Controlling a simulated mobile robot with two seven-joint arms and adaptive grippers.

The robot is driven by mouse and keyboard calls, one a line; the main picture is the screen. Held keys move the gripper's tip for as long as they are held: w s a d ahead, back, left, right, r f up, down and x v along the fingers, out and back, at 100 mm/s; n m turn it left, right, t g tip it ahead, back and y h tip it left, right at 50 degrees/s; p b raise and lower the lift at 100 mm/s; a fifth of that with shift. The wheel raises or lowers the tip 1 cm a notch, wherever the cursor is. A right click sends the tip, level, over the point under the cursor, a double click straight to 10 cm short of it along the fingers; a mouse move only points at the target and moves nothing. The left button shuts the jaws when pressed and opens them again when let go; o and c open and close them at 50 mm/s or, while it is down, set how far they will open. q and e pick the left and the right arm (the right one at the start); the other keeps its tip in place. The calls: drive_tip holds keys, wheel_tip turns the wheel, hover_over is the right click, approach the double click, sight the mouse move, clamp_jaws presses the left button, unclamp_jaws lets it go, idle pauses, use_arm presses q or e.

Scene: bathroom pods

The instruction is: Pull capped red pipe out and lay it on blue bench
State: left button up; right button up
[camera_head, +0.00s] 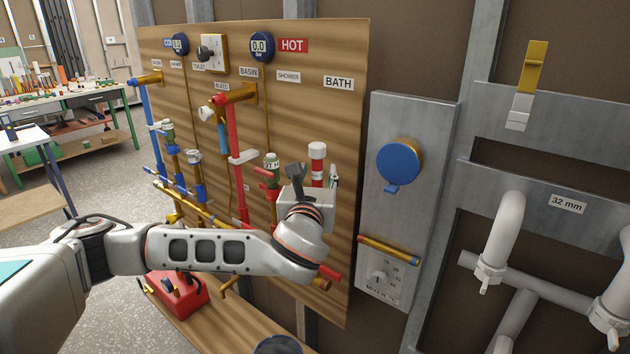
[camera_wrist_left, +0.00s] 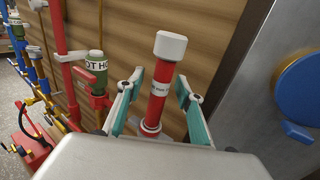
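The capped red pipe (camera_head: 317,166) stands upright in front of the wooden board, with a white cap on top and a white label band. In the left wrist view the red pipe (camera_wrist_left: 158,88) rises between the fingers, its lower end in a red fitting. My left gripper (camera_head: 313,176) is open around the pipe, with a finger on either side and gaps visible. The teal finger pads show in the left wrist view. A bench with blue legs (camera_head: 56,168) and a pale top stands at the far left; I cannot tell whether it is the blue bench. My right gripper is out of view.
The wooden board (camera_head: 330,60) carries blue and red pipes, valves and gauges. A green-capped fitting (camera_wrist_left: 95,66) stands left of the red pipe. A grey panel with a blue dial (camera_head: 398,162) is close on the right. Floor is open at left.

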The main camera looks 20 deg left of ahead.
sight(316, 158)
use_arm(q)
drive_tip(key=shift+w, duration=0.15)
drive_tip(key=shift+c, duration=0.3)
clamp_jaws()
drive_tip(key=c, duration=0.6)
unclamp_jaws()
clamp_jaws()
drive_tip(key=shift+r+p, duration=0.3)
drive_tip(key=shift+r+p, duration=0.35)
drive_tip(key=shift+p, duration=0.15)
drive_tip(key=shift+r, duration=0.1)
drive_tip(key=shift+r+p, duration=1.55)
drive_tip(key=shift+p, duration=0.35)
